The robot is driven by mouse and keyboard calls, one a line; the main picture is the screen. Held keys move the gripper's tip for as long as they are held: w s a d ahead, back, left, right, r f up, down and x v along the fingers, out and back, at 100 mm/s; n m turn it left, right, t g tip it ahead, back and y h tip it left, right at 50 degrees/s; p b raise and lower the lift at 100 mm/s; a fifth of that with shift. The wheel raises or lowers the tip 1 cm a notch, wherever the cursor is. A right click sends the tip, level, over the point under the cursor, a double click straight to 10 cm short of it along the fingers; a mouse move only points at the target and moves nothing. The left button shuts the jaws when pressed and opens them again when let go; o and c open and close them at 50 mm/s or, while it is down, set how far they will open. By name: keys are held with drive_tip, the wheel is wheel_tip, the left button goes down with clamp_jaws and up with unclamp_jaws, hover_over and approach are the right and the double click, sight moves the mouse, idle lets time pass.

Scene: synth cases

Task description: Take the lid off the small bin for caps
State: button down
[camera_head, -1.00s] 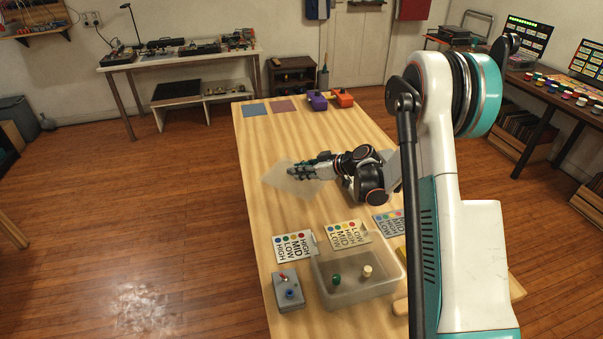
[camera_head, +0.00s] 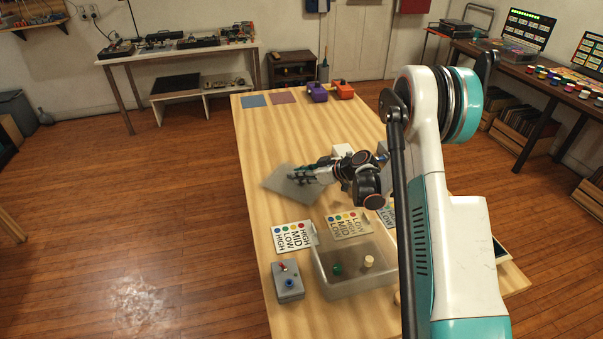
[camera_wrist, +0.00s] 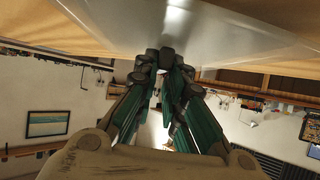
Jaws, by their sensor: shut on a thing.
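The small bin (camera_head: 377,284) is a translucent grey open box near the front of the table. A green cap and a cream cap show inside it. Its lid (camera_head: 286,186) is a thin translucent grey sheet, apart from the bin and beyond it to the left. My gripper (camera_head: 298,174) is shut on the lid, which looks tilted. I cannot tell its exact height above the table. In the wrist view the pale lid (camera_wrist: 190,30) spans the top, at the tips of my gripper (camera_wrist: 168,58).
Label cards (camera_head: 293,237) lie just behind the bin. Purple (camera_head: 317,92) and orange (camera_head: 343,89) devices and two flat squares are at the far end. The table's left side has bare room.

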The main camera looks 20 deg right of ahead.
drive_tip(key=shift+f, duration=0.15)
drive_tip(key=c, duration=1.6)
unclamp_jaws()
drive_tip(key=v, duration=1.2)
